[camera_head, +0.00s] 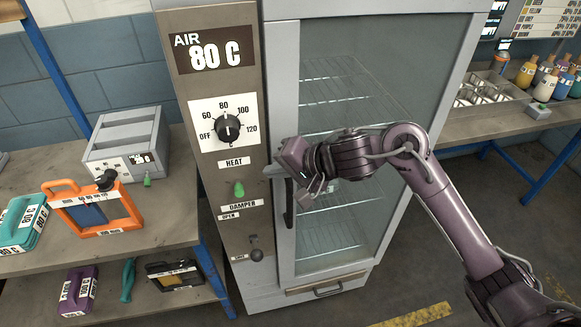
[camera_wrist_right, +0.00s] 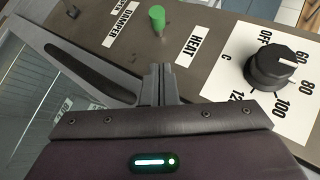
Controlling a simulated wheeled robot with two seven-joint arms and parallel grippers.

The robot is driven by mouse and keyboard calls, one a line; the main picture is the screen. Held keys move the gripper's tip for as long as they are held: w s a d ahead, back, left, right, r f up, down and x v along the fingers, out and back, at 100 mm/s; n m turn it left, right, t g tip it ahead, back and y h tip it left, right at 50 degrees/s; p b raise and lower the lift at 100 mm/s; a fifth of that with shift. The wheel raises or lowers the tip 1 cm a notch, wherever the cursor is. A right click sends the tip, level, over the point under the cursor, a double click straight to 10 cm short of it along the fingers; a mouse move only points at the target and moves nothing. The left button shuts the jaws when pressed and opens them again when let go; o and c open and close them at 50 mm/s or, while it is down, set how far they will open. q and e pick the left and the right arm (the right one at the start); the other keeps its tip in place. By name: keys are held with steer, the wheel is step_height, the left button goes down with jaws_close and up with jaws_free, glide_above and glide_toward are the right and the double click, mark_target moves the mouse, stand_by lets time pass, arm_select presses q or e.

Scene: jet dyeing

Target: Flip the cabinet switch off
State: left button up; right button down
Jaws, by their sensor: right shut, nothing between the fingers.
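The cabinet (camera_head: 280,35) is a tall grey oven with a glass door and a brown control panel on its left. A green-capped switch (camera_head: 238,188) sits on the panel below the HEAT label; it also shows in the wrist view (camera_wrist_right: 156,17). I cannot tell for sure whether it is tipped up or down. My right gripper (camera_head: 272,171) is shut and empty, close to the panel's right edge, right of the switch and a little above it. In the wrist view its fingertips (camera_wrist_right: 160,70) point toward the switch with a visible gap. My left gripper is out of view.
A black temperature dial (camera_head: 228,127) is above the switch, and a small DAMPER lever (camera_head: 256,254) is below. The dark door handle (camera_head: 289,205) is just beneath my gripper. A bench on the left holds an orange frame (camera_head: 95,208) and a grey box (camera_head: 128,145).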

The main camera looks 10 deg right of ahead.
mark_target(239, 189)
steer(key=a+f, duration=0.3)
steer(key=a, duration=0.1)
steer(key=shift+w+a+f, duration=0.35)
steer(key=shift+a, duration=0.05)
